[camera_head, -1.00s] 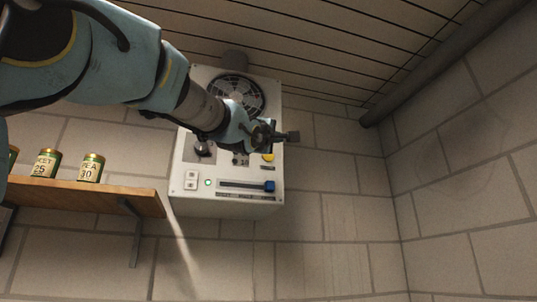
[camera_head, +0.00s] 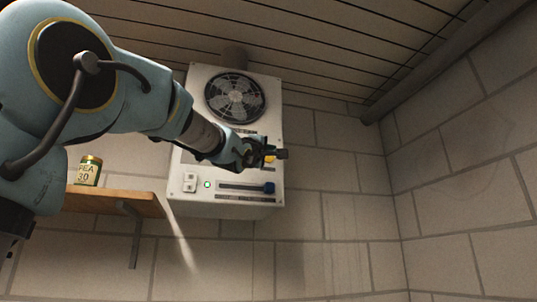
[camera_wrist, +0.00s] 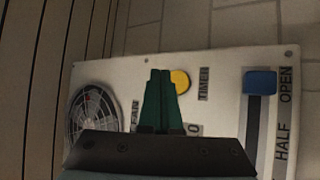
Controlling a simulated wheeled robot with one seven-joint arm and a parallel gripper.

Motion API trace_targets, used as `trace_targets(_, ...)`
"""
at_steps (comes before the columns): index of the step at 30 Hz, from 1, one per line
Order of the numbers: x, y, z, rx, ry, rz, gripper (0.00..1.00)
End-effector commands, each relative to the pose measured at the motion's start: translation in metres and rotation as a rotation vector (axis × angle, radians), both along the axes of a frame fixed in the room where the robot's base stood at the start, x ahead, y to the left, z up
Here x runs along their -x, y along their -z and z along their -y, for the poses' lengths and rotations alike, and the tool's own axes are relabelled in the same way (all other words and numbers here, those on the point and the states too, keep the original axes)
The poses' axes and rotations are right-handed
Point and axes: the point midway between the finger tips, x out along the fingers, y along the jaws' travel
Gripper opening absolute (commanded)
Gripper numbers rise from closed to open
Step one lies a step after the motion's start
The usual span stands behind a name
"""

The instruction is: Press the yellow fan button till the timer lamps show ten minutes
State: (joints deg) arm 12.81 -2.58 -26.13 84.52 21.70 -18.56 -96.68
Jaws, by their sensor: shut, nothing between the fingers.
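The yellow fan button (camera_head: 270,158) is on the right side of the white control panel (camera_head: 225,210), partly behind my gripper in the head view. In the wrist view the yellow button (camera_wrist: 180,80) shows just right of my gripper's fingertips (camera_wrist: 160,76). My gripper (camera_head: 281,154) is shut and empty, in front of the panel. Whether the fingertips touch the button cannot be told. A "TIMER" label (camera_wrist: 204,84) is beside the button. The timer lamps cannot be made out; my gripper and arm hide part of the panel.
A round fan (camera_head: 235,97) is at the panel's top. Below are a green lamp (camera_head: 207,184), a white switch (camera_head: 190,182) and a slider with a blue knob (camera_head: 269,188). A wooden shelf (camera_head: 120,204) with a can (camera_head: 90,170) is at left. The wall to the right is bare.

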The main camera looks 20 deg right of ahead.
Motion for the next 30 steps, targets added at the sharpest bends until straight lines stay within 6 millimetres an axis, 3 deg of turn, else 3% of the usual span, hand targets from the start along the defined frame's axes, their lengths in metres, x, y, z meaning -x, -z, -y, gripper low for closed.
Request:
trace_targets(9, -0.017, 0.001, 0.002, -0.001, 0.000, -0.001, 0.00)
trace_targets(30, -0.016, 0.001, 0.002, -0.001, 0.000, -0.001, 0.00)
